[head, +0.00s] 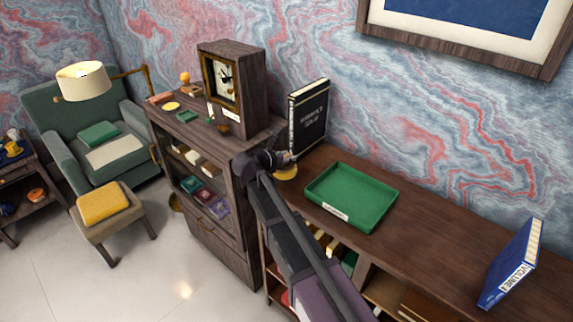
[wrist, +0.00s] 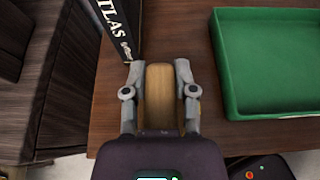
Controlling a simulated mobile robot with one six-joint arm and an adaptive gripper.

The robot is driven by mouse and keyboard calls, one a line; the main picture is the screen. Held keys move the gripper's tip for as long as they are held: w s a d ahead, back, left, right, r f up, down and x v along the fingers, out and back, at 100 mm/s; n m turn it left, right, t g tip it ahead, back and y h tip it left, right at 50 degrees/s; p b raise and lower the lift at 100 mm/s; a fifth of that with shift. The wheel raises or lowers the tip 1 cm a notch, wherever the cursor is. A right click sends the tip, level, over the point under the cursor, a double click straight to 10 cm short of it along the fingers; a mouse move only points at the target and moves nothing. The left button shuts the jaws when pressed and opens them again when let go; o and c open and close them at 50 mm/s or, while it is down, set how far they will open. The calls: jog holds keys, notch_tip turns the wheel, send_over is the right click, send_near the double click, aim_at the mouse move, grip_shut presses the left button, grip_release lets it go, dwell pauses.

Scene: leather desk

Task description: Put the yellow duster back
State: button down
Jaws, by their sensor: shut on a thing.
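My gripper (wrist: 158,78) is shut on a yellow-tan thing, which I take to be the yellow duster (wrist: 160,102). In the wrist view it looks like a plain block with rounded edges between the two fingers. In the head view my gripper (head: 284,160) is over the left end of the low wooden cabinet top, in front of a black book. A yellow part of the duster (head: 287,173) shows just below the fingers. The fingers and wrist hide the rest, and I cannot tell whether it touches the wood.
A green tray (head: 351,196) lies empty to the right. The black atlas (head: 308,118) stands upright behind my gripper. A taller cabinet with a clock (head: 233,88) stands at left. A blue book (head: 511,262) stands far right. A yellow pad (head: 104,204) lies on a footstool.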

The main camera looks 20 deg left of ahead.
aim_at(285, 164)
jog(key=shift+w+a+f+b, duration=0.1)
jog(key=shift+f+b, duration=0.8)
jog(key=shift+w+a+f+b, duration=0.1)
jog(key=shift+f+b, duration=0.8)
jog(key=shift+f, duration=0.15)
jog(key=shift+c, duration=2)
grip_release()
jog(key=shift+s+a+r+p, duration=0.1)
jog(key=shift+s+r+p, duration=0.25)
jog(key=shift+s+r, duration=0.1)
jog(key=p+v, duration=0.4)
jog(key=v, duration=0.7)
